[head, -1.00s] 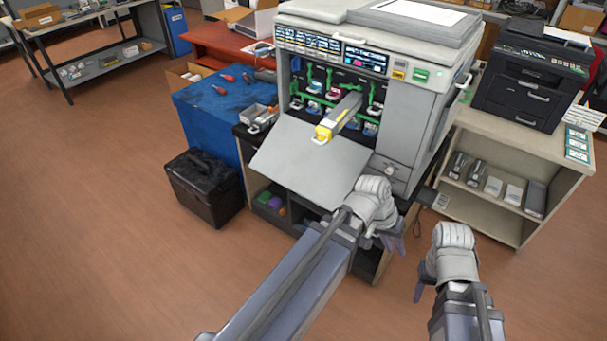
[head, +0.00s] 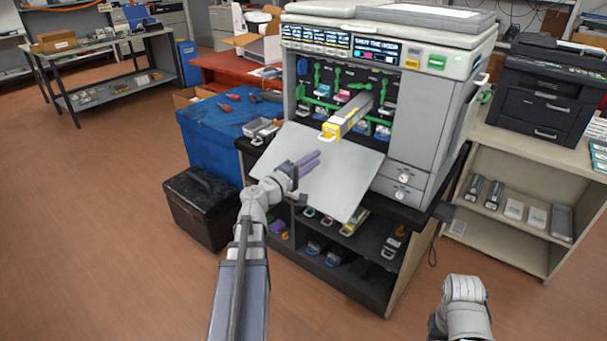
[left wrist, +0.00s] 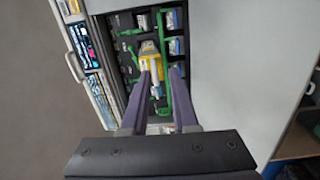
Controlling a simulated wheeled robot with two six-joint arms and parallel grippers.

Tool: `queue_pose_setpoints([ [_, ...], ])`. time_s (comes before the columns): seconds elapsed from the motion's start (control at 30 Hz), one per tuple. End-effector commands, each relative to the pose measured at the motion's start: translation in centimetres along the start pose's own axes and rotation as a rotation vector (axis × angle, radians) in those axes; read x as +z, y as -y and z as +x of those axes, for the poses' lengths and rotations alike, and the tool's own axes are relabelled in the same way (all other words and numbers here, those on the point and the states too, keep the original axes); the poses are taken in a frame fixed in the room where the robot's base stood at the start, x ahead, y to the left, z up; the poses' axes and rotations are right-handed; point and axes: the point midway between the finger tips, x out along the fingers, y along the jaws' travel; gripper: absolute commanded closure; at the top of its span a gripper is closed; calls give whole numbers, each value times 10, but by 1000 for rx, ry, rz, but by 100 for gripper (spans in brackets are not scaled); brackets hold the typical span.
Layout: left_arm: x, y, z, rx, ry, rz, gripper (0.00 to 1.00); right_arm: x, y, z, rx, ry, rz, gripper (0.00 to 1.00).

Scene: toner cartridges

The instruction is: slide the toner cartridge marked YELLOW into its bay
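The toner cartridge with a yellow front end (head: 337,126) and grey body juts out of the open front of the big printer (head: 425,125). Its inner end is in the dark bay area (head: 345,85), and its marking is too small to read. My left gripper (head: 312,161) is over the lowered flap, below and in front of the cartridge, not touching it. In the left wrist view my left gripper's purple fingers (left wrist: 161,70) are apart and empty, with the cartridge's yellow end (left wrist: 149,55) beyond them. My right arm shows at the lower right, but its fingers are hidden.
The printer's grey front flap (head: 325,175) hangs open, sloping towards me. Green levers (head: 317,75) and other cartridge fronts line the bay area. A shelf (head: 345,235) with several items is below. A black bin (head: 203,205) and blue cabinet (head: 212,135) stand left.

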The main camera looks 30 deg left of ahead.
Motion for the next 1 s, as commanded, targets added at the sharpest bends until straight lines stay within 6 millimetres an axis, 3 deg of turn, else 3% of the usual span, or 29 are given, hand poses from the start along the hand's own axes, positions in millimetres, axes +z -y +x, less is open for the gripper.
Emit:
queue_pose_setpoints([
  [0.03,-13,4,-5,16,-30,-16,72,0,1,7,0,0,0,50],
  [0.13,-24,2,-10,35,-60,-36,72,0,1,9,0,0,0,50],
  [0.37,-28,-1,-8,40,-67,-41,72,0,1,7,0,0,0,50],
  [1.0,-32,-10,71,39,-63,-39,72,0,0,-4,0,0,0,50],
])
